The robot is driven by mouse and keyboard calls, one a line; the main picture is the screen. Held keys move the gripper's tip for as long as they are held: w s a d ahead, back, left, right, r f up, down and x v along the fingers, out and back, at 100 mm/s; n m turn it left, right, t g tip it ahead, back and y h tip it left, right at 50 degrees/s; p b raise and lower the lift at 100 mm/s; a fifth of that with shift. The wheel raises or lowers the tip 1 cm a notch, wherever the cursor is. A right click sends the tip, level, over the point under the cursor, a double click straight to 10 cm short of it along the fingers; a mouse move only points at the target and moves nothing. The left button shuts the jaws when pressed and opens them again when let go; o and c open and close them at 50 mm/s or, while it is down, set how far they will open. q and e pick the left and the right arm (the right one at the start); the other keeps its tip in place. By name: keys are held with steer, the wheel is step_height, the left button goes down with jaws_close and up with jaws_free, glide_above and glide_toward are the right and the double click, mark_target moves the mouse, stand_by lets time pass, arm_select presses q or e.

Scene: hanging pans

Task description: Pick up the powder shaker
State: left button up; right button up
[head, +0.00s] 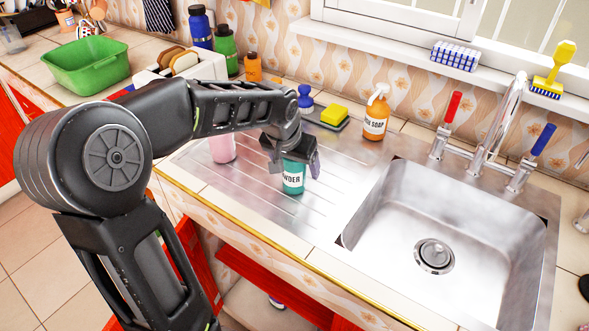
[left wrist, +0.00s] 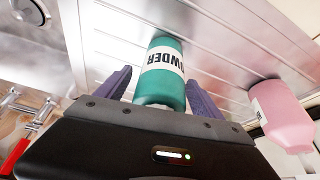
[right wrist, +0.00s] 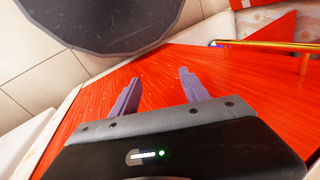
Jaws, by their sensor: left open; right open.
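The powder shaker (head: 292,179) is a teal bottle with a white label reading "POWDER". It stands on the ribbed steel drainboard (head: 255,198) left of the sink. In the left wrist view the shaker (left wrist: 161,72) shows between the two purple fingers. My left gripper (head: 291,166) is open around its upper part; I cannot tell whether a finger touches it. The gripper hides the shaker's top in the head view. My right gripper (right wrist: 158,85) is open and empty, in front of a red cabinet surface.
A pink bottle (head: 222,148) stands left of the shaker, partly behind my arm; it also shows in the left wrist view (left wrist: 279,115). A soap bottle (head: 376,115) and yellow sponge (head: 334,115) stand behind. The sink (head: 440,215) lies to the right.

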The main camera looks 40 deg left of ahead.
stand_by(0.5)
arm_select(q)
steer(key=c, duration=1.6)
steer(key=shift+r, duration=0.15)
step_height(320, 180, up, 10)
steer(key=shift+f, duration=0.1)
